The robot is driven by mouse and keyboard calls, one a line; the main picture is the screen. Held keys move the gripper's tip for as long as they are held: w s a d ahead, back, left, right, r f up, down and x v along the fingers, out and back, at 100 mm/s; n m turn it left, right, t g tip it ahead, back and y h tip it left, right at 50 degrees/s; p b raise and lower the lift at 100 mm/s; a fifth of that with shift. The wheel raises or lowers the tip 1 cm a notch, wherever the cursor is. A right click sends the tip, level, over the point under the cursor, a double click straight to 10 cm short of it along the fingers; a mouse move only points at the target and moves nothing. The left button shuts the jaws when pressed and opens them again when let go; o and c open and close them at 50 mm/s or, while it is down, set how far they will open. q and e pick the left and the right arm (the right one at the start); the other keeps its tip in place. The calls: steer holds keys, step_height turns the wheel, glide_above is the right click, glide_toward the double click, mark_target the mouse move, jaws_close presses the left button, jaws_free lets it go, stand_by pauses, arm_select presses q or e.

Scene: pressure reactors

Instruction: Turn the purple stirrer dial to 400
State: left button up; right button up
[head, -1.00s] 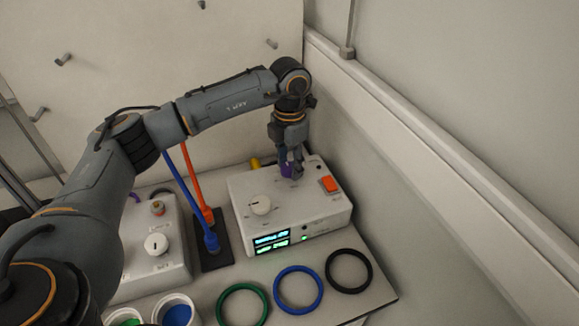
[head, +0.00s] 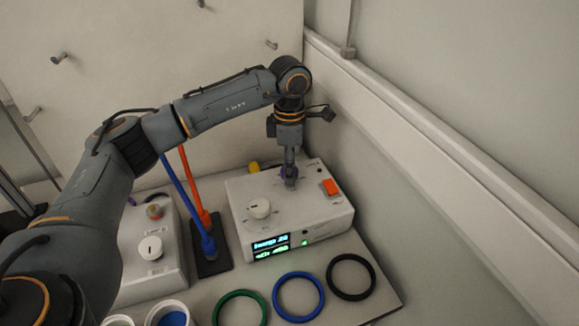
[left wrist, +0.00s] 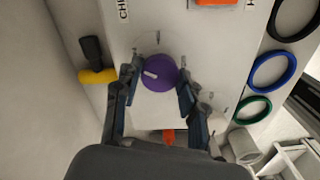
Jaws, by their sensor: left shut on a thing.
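The purple stirrer dial (left wrist: 158,73) sits on top of the white control box (head: 322,217), with a pale pointer mark on its face. In the head view the dial (head: 283,173) is mostly hidden behind my gripper. My left gripper (left wrist: 157,80) reaches down from above and is shut on the dial, one finger on each side. In the head view my left gripper (head: 290,180) stands over the rear part of the box. The display (head: 271,246) on the box front is lit, but its text is too small to read. My right gripper is not in view.
A white dial (head: 259,208) and an orange switch (head: 330,187) are on the same box. Blue and orange rods (head: 207,240) stand close to its left. Green, blue (head: 298,296) and black rings lie in front. A wall rises close on the right.

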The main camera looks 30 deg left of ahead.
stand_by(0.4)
arm_select(q)
steer(key=o, duration=1.2)
steer(key=shift+c, duration=0.2)
steer(key=shift+r, duration=0.1)
step_height(320, 180, up, 12)
